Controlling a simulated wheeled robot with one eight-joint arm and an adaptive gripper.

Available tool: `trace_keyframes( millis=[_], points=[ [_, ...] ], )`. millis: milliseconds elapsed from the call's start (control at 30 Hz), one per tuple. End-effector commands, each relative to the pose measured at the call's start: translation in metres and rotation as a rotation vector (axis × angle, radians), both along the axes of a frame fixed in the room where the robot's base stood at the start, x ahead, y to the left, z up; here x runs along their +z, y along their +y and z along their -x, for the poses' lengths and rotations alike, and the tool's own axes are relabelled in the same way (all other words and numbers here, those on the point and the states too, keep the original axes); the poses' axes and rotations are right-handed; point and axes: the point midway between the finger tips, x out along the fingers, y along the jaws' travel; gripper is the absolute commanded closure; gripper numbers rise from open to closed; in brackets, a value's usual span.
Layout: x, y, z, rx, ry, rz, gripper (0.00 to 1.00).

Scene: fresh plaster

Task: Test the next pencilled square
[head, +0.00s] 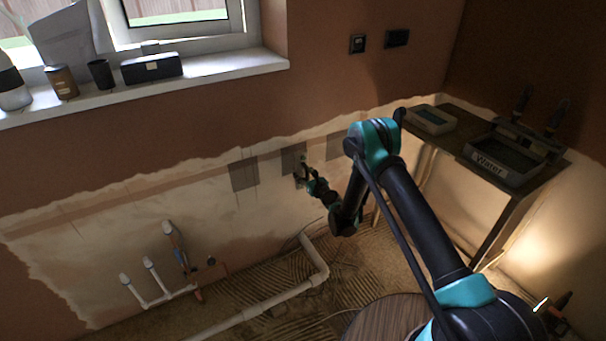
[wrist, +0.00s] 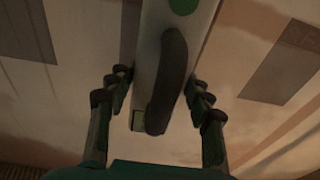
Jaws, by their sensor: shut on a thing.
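In the wrist view my gripper (wrist: 157,82) is shut on a pale hand-held device (wrist: 150,50) with a dark grip and a green round mark. In the head view my gripper (head: 302,174) is close to the wall at the middle dark square (head: 289,157); I cannot tell whether the device touches the wall. A left dark square (head: 243,175) and a right one (head: 334,147) lie along the same pale plaster band (head: 120,217). The wrist view shows one dark patch at left (wrist: 22,30) and one at right (wrist: 283,65). Pencil lines are too faint to read.
A windowsill (head: 225,68) holds several small items. A round wooden top (head: 385,318) is below my arm.

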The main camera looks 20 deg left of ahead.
Motion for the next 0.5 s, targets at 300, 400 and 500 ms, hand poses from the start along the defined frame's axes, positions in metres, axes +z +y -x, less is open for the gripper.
trace_keyframes(
  millis=[300,400,500],
  points=[
    [0.014,-0.009,0.008,0.001,0.076,0.093,0.8],
    [0.019,-0.014,0.011,-0.002,0.111,0.134,0.8],
    [0.026,-0.019,0.015,-0.001,0.152,0.183,0.8]
  ],
)
